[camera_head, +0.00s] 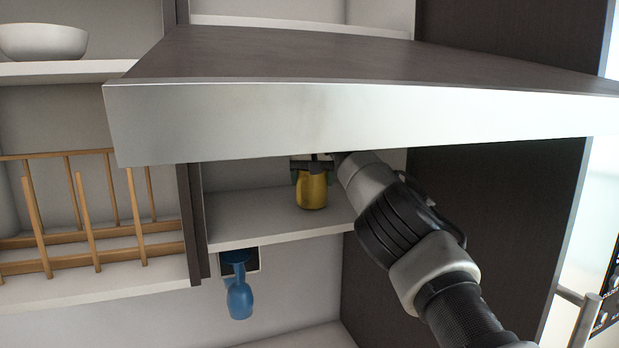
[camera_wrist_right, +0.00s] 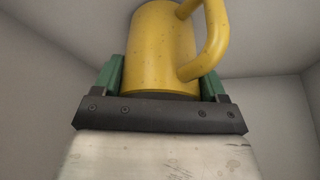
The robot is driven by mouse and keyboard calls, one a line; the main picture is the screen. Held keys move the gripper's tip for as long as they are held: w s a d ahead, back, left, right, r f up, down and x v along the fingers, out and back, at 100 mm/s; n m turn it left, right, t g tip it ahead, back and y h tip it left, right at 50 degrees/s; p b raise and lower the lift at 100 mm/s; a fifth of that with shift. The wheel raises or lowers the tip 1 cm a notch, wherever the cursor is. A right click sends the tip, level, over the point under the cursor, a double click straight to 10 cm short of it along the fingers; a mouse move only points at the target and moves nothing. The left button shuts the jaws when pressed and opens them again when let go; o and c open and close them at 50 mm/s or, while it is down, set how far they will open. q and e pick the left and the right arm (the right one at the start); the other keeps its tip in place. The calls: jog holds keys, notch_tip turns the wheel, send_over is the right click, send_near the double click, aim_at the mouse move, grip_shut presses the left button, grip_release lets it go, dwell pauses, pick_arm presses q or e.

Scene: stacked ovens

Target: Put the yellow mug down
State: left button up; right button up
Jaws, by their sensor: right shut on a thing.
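The yellow mug (camera_head: 312,190) is inside the cabinet, at the lower shelf (camera_head: 260,212). My right gripper (camera_head: 312,168) is shut on it, reaching in from the right under the raised cabinet door. In the right wrist view the mug (camera_wrist_right: 160,50) sits between the green fingers of the gripper (camera_wrist_right: 160,88), its handle toward the right. In the head view the mug's base is at or just above the shelf; I cannot tell whether it touches. The upper part of the mug is hidden by the gripper. My left gripper is not in view.
The raised door (camera_head: 350,115) spans above my right arm. A blue item (camera_head: 238,290) hangs below the shelf. A wooden rack (camera_head: 95,225) and a white bowl (camera_head: 43,42) are at the left. The shelf is bare left of the mug. A dark side panel (camera_head: 480,200) stands at the right.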

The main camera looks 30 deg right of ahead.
aim_at(313, 206)
jog(key=o, duration=0.7)
jog(key=shift+w+d+f, duration=0.1)
jog(key=shift+d+f, duration=0.1)
jog(key=shift+d, duration=0.1)
jog(key=shift+c, duration=0.2)
jog(key=shift+o, duration=1.3)
jog(key=shift+d, duration=0.1)
jog(key=shift+o, duration=0.9)
jog(key=shift+a+r, duration=0.2)
jog(key=shift+a, duration=0.15)
jog(key=shift+s+a+r, duration=0.1)
jog(key=shift+s+r, duration=0.1)
jog(key=shift+r, duration=0.1)
jog(key=v, duration=0.7)
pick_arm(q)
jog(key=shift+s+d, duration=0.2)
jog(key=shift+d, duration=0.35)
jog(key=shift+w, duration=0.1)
pick_arm(e)
jog(key=shift+w+f, duration=0.15)
